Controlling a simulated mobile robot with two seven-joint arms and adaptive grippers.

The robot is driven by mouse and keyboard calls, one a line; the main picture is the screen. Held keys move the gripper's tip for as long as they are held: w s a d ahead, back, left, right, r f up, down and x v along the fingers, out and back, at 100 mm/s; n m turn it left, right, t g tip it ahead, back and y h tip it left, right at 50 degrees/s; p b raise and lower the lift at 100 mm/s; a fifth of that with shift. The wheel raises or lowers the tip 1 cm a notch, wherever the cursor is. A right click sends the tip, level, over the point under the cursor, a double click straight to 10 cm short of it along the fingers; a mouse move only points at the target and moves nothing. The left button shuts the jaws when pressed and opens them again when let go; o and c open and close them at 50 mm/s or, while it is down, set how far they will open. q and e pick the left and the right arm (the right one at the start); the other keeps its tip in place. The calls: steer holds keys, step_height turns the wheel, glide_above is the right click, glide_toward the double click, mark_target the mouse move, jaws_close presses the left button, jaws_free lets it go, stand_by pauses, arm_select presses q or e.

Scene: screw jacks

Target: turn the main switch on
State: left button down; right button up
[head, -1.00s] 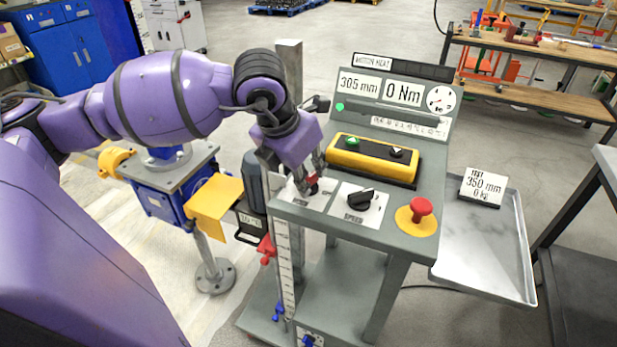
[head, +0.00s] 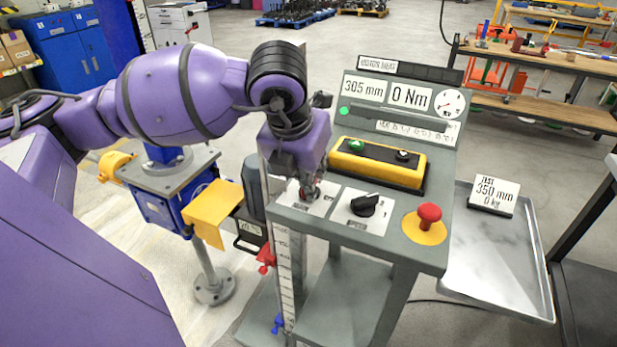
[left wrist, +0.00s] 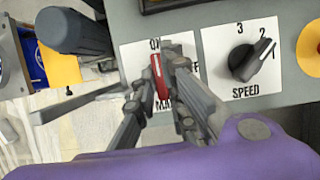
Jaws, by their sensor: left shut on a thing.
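The main switch is a red handle (left wrist: 161,82) on a white plate (left wrist: 133,61) on the grey console. In the left wrist view it stands nearly upright, with its white line towards the ON lettering at the top. Part of the OFF and MAIN lettering is hidden by my fingers. My left gripper (left wrist: 162,76) is shut on the handle, with a finger on each side. In the head view my left gripper (head: 311,193) reaches down onto the switch plate and mostly hides the handle. My right gripper is not in view.
The black speed knob (head: 365,205) is just right of the switch. A red mushroom button (head: 429,214) on a yellow base and a yellow button box (head: 378,164) are nearby. The display reads 305 mm and 0 Nm. A steel tray (head: 493,270) is at right.

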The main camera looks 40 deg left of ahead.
arm_select(q)
steer(key=c, duration=1.8)
jaws_free()
steer(key=v, duration=1.2)
steer(key=shift+f, duration=0.1)
